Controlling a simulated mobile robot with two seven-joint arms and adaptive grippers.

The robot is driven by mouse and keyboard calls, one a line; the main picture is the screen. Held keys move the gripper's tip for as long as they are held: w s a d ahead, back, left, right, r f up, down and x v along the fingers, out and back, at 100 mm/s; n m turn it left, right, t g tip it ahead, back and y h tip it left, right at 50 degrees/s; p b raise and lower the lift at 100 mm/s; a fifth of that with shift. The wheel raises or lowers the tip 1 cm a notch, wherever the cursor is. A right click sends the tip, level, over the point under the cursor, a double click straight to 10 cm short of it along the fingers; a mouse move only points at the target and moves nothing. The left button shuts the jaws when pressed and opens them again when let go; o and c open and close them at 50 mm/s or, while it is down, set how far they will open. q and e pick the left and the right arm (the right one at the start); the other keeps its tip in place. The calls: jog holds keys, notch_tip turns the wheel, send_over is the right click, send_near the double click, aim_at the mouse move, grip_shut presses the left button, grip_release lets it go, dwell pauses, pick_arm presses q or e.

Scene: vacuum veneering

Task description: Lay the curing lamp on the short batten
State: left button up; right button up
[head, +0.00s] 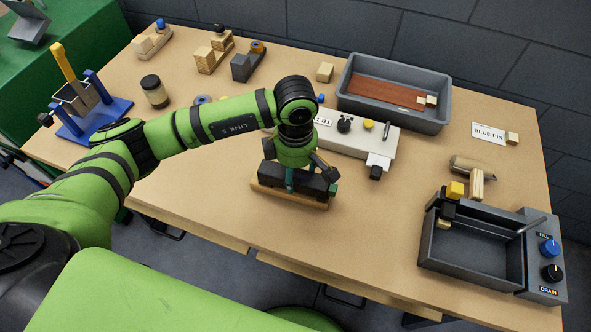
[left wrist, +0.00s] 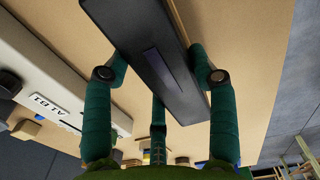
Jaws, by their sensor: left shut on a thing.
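The curing lamp (head: 269,176) is a long dark block near the front middle of the table. My left gripper (head: 297,182) is shut on it from above, with its teal fingers on both sides. In the left wrist view, the lamp (left wrist: 155,60) fills the space between the fingers (left wrist: 160,70). A pale wooden strip, which looks like the short batten (head: 288,200), lies right under the lamp and roughly along it. Most of the strip is hidden by the lamp. I cannot tell whether lamp and batten touch. My right gripper is not in view.
A light grey unit (head: 345,140) with knobs stands just behind the lamp. A grey tray (head: 440,118) is at the back right, and a dark basin (head: 470,275) at the front right. A blue stand (head: 85,125) and a jar (head: 154,93) are left. The table front is clear.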

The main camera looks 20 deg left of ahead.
aim_at(295, 172)
pick_arm(q)
jog(key=shift+f+b, duration=0.15)
jog(key=shift+b, duration=0.15)
jog(key=o, duration=1.4)
notch_tip(295, 172, up, 12)
jog(key=shift+r, duration=0.1)
jog(key=shift+s, duration=0.1)
